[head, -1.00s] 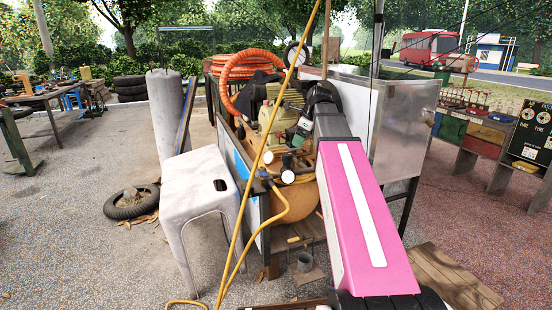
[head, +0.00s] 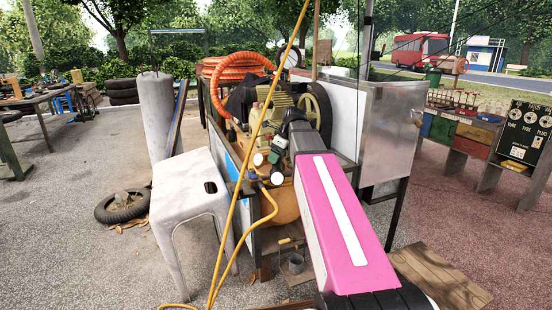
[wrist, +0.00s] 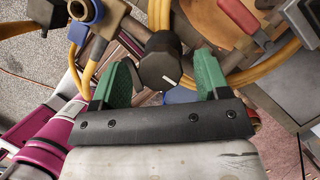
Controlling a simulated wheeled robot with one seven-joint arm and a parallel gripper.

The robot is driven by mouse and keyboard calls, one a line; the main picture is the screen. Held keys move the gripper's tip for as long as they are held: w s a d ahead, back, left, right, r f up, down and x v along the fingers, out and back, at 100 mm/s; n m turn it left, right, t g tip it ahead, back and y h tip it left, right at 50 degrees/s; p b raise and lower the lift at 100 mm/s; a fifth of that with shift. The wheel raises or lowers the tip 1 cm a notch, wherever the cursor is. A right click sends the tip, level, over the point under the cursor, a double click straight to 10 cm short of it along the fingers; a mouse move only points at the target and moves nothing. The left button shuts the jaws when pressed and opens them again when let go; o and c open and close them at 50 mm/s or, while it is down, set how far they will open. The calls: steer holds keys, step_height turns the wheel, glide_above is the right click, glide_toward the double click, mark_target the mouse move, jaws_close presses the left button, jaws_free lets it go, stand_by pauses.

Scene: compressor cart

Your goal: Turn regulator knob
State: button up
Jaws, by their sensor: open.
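The black regulator knob (wrist: 160,62) with a white pointer line shows in the wrist view, between the green fingertips of my gripper (wrist: 161,68). The fingers are open, one on each side of the knob, with a visible gap on both sides. I cannot tell how far the fingertips reach along the knob's depth. In the head view my pink arm reaches toward the gauges (head: 277,178) at the front of the compressor cart. My fingers and the knob cannot be made out clearly there.
A yellow hose (head: 270,205) hangs in front of the cart and loops close around the knob in the wrist view. A blue-ringed brass fitting (wrist: 87,12) lies up and left. A white stool (head: 190,180) stands left of the cart, a metal cabinet (head: 392,125) right.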

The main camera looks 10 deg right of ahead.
steer(key=shift+w+a+f, duration=0.1)
steer(key=shift+a+f, duration=0.1)
steer(key=shift+f, duration=0.4)
steer(key=c, duration=0.9)
